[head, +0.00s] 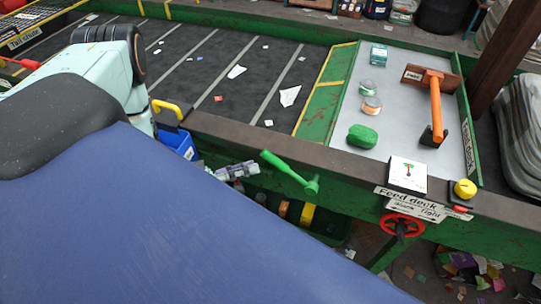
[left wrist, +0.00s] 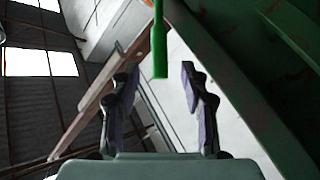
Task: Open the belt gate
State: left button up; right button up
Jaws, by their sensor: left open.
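A green lever (head: 290,172) sticks out from the front side of the belt frame, its round hub at the right end. My left gripper (head: 237,171) is just left of the lever's free end, partly hidden behind my own arm. In the left wrist view the lever's handle (left wrist: 160,45) comes down from the top between the spread fingers of my left gripper (left wrist: 159,76). The fingers are open, with a gap on both sides of the handle. A green and yellow bar (head: 322,92) crosses between the dark belt and the grey deck; I cannot tell whether it is the gate. My right gripper is not in view.
The dark belt (head: 205,65) carries scattered scraps. The grey feed deck (head: 400,85) holds a green lump (head: 362,136), several small items and an orange-handled tool (head: 436,108). A yellow button (head: 465,188) and a red handwheel (head: 401,226) are to the right.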

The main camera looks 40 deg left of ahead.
aim_at(273, 162)
pick_arm(q)
jog(key=x, duration=0.7)
jog(key=shift+s+d+r, duration=0.1)
jog(key=shift+d, duration=0.1)
jog(key=shift+w, duration=0.35)
jog(key=shift+s+a, duration=0.1)
jog(key=shift+s, duration=0.05)
jog(key=shift+d, duration=0.25)
jog(key=c, duration=0.4)
jog(key=shift+a, duration=0.1)
grip_shut()
